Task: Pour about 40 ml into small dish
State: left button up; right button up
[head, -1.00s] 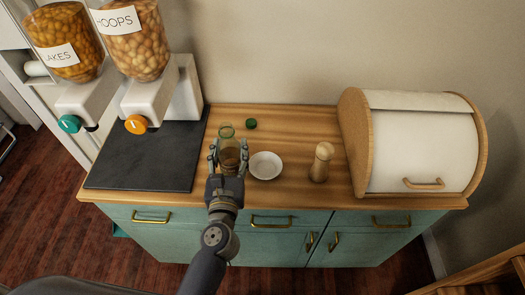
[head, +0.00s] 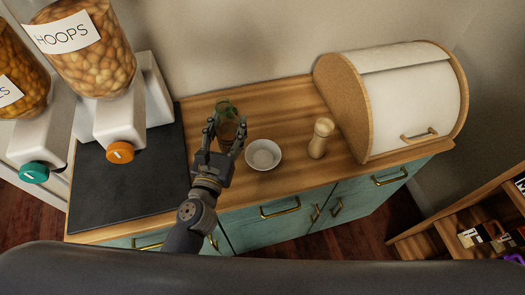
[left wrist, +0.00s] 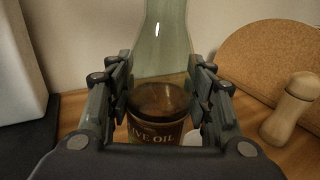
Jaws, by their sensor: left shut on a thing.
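A green glass bottle (head: 225,107) stands upright over the wooden counter, left of the small white dish (head: 263,154). In the left wrist view its dark label (left wrist: 157,133) reads in part "IVE OIL", with brown liquid behind it and clear glass above. My left gripper (head: 226,130) is shut around the bottle, one finger on each side. The dish lies apart from the bottle, and its inside looks empty. I cannot tell whether the bottle's base touches the counter. My right gripper is not in view.
A wooden pepper mill (head: 320,138) stands right of the dish, before a white bread box (head: 410,100). Cereal dispensers (head: 112,125) stand at the left on a dark slab (head: 130,185). Bare counter (head: 285,108) lies behind the dish.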

aim_at(225, 152)
pick_arm(q)
jog(key=shift+f, duration=0.25)
jog(key=shift+f+m+b, duration=0.6)
jog(key=shift+f+m, duration=0.3)
jog(key=shift+m, duration=0.3)
jog(key=shift+r+m+p, duration=0.2)
jog(key=shift+m+p, duration=0.1)
jog(key=shift+p, duration=0.3)
jog(key=shift+d+f+m+g+p, duration=0.15)
jog(key=shift+m+g+p, duration=0.15)
jog(key=shift+m+p, duration=0.35)
jog(key=m, duration=0.2)
jog(key=shift+d+f+m+p, duration=0.25)
jog(key=shift+d+m+p, duration=0.1)
jog(key=shift+p, duration=0.05)
jog(key=shift+a+f+m+y, duration=0.2)
jog(key=shift+f+m+y, duration=0.2)
jog(key=shift+m, duration=0.5)
jog(key=shift+a+f+m, duration=0.45)
jog(key=shift+m, duration=0.35)
jog(key=shift+a+f+m+g+y, duration=0.2)
jog(key=shift+f+m, duration=0.35)
jog(key=shift+m, duration=0.2)
jog(key=shift+a+f+m+g+y, duration=0.1)
jog(key=shift+a+f+m+y, duration=0.1)
jog(key=shift+f+m, duration=0.55)
jog(key=shift+m, duration=0.3)
jog(key=shift+f+m+p, duration=0.3)
